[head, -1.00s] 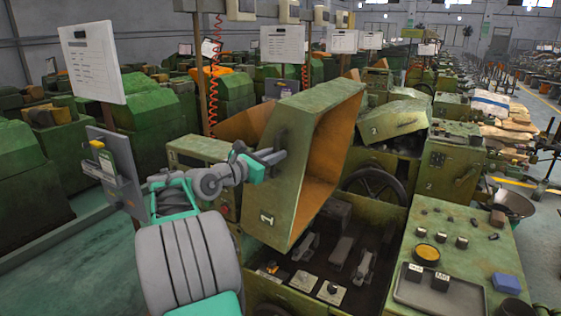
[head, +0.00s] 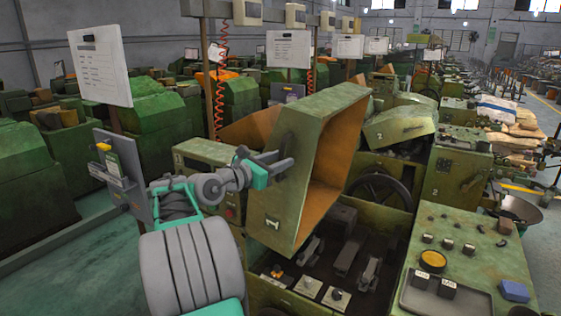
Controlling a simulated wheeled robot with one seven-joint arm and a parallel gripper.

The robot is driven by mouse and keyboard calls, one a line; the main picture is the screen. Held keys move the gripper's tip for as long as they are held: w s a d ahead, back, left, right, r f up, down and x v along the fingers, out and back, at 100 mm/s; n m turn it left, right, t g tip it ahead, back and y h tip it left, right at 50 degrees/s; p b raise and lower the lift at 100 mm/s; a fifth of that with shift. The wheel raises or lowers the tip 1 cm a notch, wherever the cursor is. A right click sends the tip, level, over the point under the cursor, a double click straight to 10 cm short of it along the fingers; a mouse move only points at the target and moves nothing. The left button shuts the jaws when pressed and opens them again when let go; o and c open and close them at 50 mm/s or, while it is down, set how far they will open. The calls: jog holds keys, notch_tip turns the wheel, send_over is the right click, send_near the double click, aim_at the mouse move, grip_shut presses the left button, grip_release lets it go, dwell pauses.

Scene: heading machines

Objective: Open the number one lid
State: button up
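The number one lid (head: 303,135) is a worn green metal cover marked "1". It stands raised and tilted over its machine, with its orange inside facing right. My gripper (head: 278,160) is at the lid's outer left face, beside the dark handle there. The fingers overlap the handle area, and I cannot tell whether they are closed on it or only resting against the lid. Below the lid the machine's open bay (head: 335,255) shows dark metal parts and small knobs.
A second lid (head: 400,124) marked "2" sits on the machine behind. A control panel (head: 465,250) with a yellow button, a tray and a blue box stands at the right. A sign board (head: 99,67) on a post is at the left. Green floor shows at the lower left.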

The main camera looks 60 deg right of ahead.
jog(key=b+v, duration=0.1)
jog(key=v, duration=0.6)
jog(key=shift+b, duration=0.35)
